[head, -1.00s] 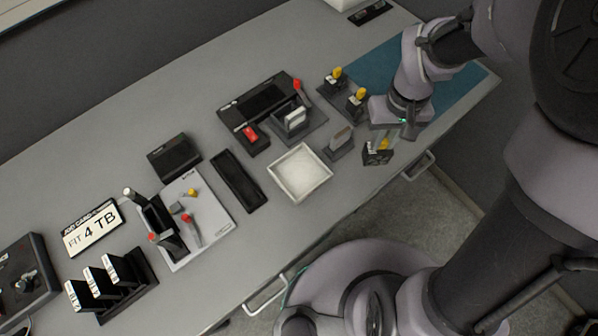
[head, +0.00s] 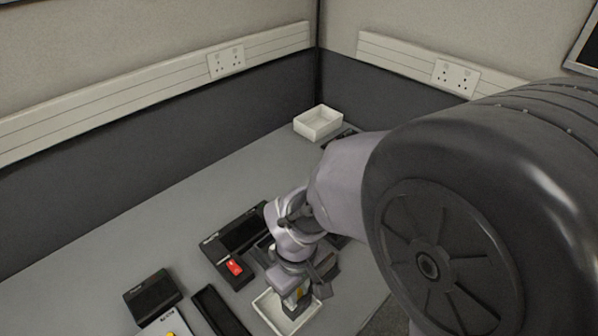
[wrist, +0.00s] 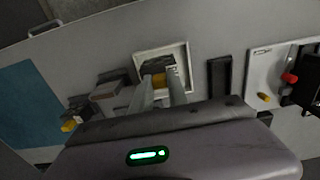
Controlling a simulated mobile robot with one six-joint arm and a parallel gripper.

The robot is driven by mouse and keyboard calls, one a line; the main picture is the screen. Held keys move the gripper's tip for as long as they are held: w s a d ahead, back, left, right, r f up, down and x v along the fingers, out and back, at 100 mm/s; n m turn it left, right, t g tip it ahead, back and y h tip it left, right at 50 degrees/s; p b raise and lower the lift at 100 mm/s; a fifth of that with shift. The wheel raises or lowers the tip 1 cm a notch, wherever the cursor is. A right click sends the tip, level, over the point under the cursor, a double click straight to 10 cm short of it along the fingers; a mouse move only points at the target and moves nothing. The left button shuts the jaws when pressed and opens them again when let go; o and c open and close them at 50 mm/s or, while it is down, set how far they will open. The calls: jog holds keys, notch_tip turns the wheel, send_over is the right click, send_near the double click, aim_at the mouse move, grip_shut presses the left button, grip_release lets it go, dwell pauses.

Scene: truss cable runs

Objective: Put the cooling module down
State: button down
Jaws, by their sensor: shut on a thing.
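The cooling module, a dark fan-like block with a yellow grip, is held in my gripper (head: 297,291). In the wrist view my gripper (wrist: 160,86) is shut on the yellow part of the cooling module (wrist: 154,68), with a finger on either side. The module is over the square white tray (wrist: 188,56), inside its outline as seen from the wrist. The tray (head: 266,315) also shows in the head view, partly covered by the gripper. I cannot tell whether the module touches the tray floor.
A dark device with a red switch (head: 235,267) stands just behind the tray. A narrow dark tray (wrist: 220,76) lies beside it, then a pale board with a red lever (wrist: 289,78). On the other side are grey blocks (wrist: 104,91) and a blue mat (wrist: 28,105).

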jog(key=a+f+b, duration=0.1)
jog(key=w+f, duration=0.1)
jog(key=a+f+b, duration=0.1)
jog(key=f, duration=0.1)
jog(key=shift+w+a+f+b, duration=0.1)
jog(key=shift+w+a+b, duration=0.15)
jog(key=shift+a+b, duration=0.1)
jog(key=shift+f, duration=0.2)
jog(key=c, duration=1.3)
grip_release()
jog(key=shift+d, duration=0.1)
notch_tip(320, 180, up, 12)
jog(key=r+p, duration=0.1)
jog(key=p, duration=0.5)
jog(key=s+d+r+m+t+y, duration=0.1)
jog(key=s+d+r+m+t, duration=0.2)
jog(key=d+r+m, duration=0.3)
jog(key=s+d+r+m+t+y, duration=0.1)
jog(key=s+d+r+m+t, duration=0.1)
jog(key=s+d+r+m, duration=0.2)
jog(key=d+r+m, duration=0.3)
jog(key=d+m, duration=0.1)
jog(key=d, duration=0.2)
jog(key=shift+d+r+t, duration=0.15)
jog(key=shift+r+t, duration=0.15)
jog(key=shift+t, duration=0.1)
